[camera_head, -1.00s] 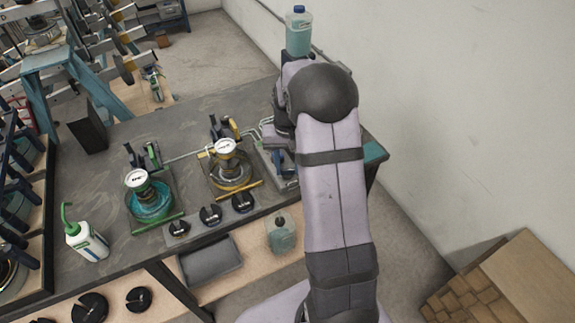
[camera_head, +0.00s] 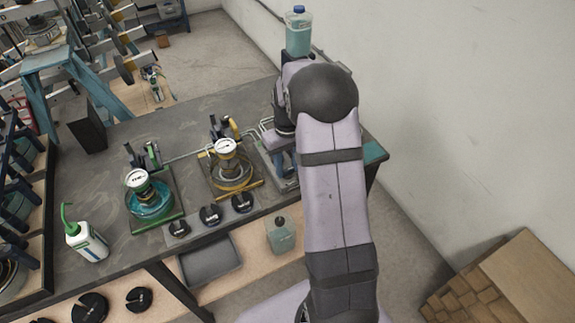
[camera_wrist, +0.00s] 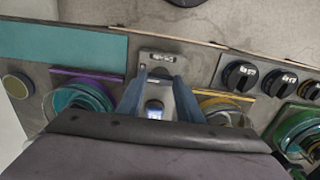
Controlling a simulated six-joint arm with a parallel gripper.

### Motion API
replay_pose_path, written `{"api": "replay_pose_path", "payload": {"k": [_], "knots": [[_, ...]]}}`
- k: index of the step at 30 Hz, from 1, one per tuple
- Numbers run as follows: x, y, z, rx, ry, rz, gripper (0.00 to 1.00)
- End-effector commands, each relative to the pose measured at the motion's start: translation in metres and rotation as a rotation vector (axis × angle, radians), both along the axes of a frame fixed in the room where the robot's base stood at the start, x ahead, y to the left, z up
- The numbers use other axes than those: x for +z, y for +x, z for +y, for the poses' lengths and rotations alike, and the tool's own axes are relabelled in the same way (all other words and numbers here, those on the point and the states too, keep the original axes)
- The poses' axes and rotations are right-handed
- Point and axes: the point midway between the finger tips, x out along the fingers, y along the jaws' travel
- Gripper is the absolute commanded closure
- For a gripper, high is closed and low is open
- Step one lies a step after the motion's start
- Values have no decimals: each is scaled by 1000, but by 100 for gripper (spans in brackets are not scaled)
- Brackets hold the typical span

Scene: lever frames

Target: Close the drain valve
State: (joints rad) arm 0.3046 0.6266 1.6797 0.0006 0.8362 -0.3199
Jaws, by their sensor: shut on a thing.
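A grey metal unit (camera_wrist: 160,60) with a small lit blue display (camera_wrist: 154,106) stands in the middle of the wrist view. It stands between a purple-framed round unit (camera_wrist: 80,98) and a yellow-framed one (camera_wrist: 222,105). My gripper (camera_wrist: 160,92) has its two blue fingers on either side of this grey unit, shut on a part of it that I take to be the drain valve. The grip itself is hidden by my wrist. In the head view the grey unit's base (camera_head: 283,172) shows right of the yellow unit (camera_head: 230,165), partly covered by my arm.
A green unit (camera_head: 145,195) stands further left on the dark bench (camera_head: 110,230). Black slotted weights (camera_head: 210,214) lie in front. A wash bottle (camera_head: 85,240) stands at left; a blue-capped bottle (camera_head: 298,32) stands behind my arm. The wall (camera_head: 460,110) is close at right.

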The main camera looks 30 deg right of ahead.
Motion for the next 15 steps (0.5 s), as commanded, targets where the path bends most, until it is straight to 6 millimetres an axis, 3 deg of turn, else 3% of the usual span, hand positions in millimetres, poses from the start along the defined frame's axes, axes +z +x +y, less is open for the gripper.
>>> {"api": "replay_pose_path", "payload": {"k": [6, 7, 8, 9, 15], "knots": [[2, 2, 0, 4, -3, -5, 90], [2, 2, 0, 4, -3, -5, 60], [2, 2, 0, 4, -3, -5, 53], [2, 2, 0, 3, -2, -5, 48], [1, 1, 0, 2, -1, -2, 48]]}}
